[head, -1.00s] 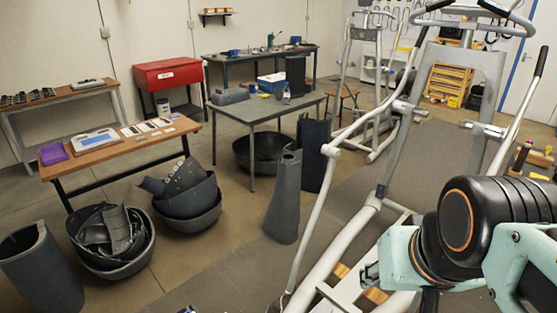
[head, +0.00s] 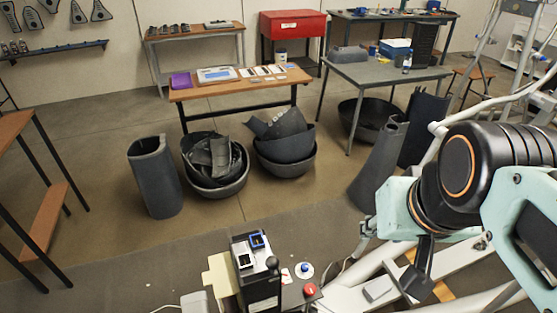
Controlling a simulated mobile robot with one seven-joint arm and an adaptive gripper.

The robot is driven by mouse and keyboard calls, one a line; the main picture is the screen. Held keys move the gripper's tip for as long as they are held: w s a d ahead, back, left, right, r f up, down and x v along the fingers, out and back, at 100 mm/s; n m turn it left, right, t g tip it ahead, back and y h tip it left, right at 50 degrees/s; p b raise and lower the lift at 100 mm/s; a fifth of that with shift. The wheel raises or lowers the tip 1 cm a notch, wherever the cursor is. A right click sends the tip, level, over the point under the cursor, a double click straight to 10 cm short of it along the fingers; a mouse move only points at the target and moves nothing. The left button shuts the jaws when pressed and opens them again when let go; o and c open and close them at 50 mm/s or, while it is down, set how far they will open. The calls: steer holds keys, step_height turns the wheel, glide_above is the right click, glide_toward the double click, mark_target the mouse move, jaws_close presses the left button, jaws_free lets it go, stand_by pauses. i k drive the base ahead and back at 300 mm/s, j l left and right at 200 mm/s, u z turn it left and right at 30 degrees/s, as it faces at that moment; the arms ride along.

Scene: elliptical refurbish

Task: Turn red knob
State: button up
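A small round red knob (head: 310,289) shows at the bottom of the head view, on a dark surface beside a black box-shaped unit (head: 258,277). A round blue-topped control (head: 304,270) on a white base sits just behind the knob. My arm, black and mint green, fills the right side. What looks like my gripper (head: 367,229) is at its left end, up and to the right of the knob and apart from it. Its fingers are too small and partly hidden to tell whether they are open.
The white frame of an elliptical machine (head: 345,296) runs under my arm. Dark bins with broken shells (head: 218,188) and an upright grey shell (head: 155,180) stand on the floor. A wooden table (head: 22,124) is at the left. Bare floor lies between them.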

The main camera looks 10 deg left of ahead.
mark_target(310, 290)
steer(key=l+u, duration=0.15)
steer(key=u, duration=0.7)
steer(key=k, duration=0.25)
steer(key=i, duration=0.6)
steer(key=k+l, duration=0.15)
steer(key=i+j, duration=0.15)
